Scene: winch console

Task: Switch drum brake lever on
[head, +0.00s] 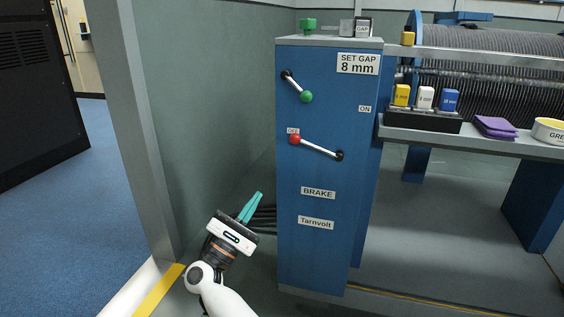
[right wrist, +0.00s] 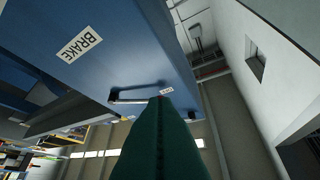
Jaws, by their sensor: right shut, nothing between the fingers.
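The drum brake lever (head: 318,148) is a silver bar with a red knob on the front of the blue console (head: 318,255). Its black pivot is at the right. The bar slopes slightly up to the left, and the knob is beside the OFF label (head: 292,131). An ON label (head: 364,109) sits higher, at the right. My right gripper (head: 257,198) has teal fingers, shut and empty, left of the console and below the knob. In the right wrist view the fingers (right wrist: 160,125) cover the knob end of the lever (right wrist: 138,100). My left gripper is not in view.
A second lever with a green knob (head: 307,97) is above the brake lever. Dark cables (head: 264,217) run at the console's left side, behind my gripper. A grey post (head: 145,130) stands at the left. A shelf (head: 470,140) with coloured blocks adjoins the right.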

